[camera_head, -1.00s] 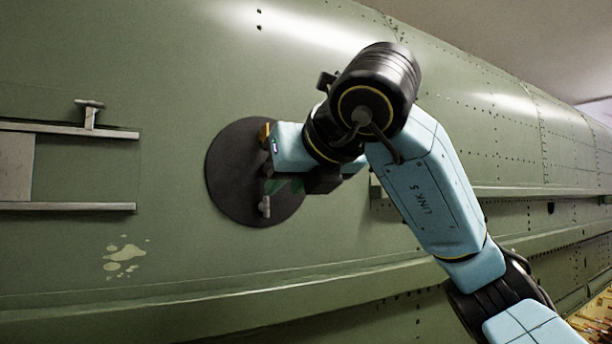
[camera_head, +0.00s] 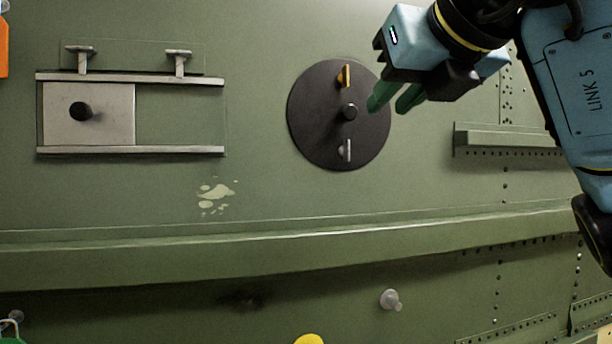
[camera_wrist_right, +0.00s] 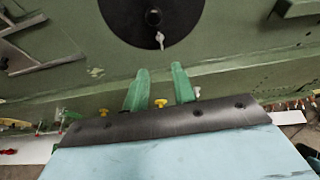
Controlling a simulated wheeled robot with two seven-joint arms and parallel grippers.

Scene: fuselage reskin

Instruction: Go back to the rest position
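My right gripper (camera_head: 393,103) has two green fingers and is at the upper right of the head view, to the right of the round black disc (camera_head: 315,130) on the green fuselage wall. In the right wrist view the fingers (camera_wrist_right: 158,72) stand apart with nothing between them, below the black disc (camera_wrist_right: 125,18). The gripper is open and empty, apart from the disc. The disc carries a yellow tab (camera_head: 345,76), a dark centre knob (camera_head: 349,113) and a small silver latch (camera_head: 346,151). My left gripper is not in view.
A sliding panel (camera_head: 110,125) with a black knob sits between two rails on the left. A ledge (camera_head: 300,255) runs across the wall below. A bracket (camera_head: 505,138) juts out at right. A pale peg (camera_head: 391,300) and a yellow round thing (camera_head: 308,339) are low down.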

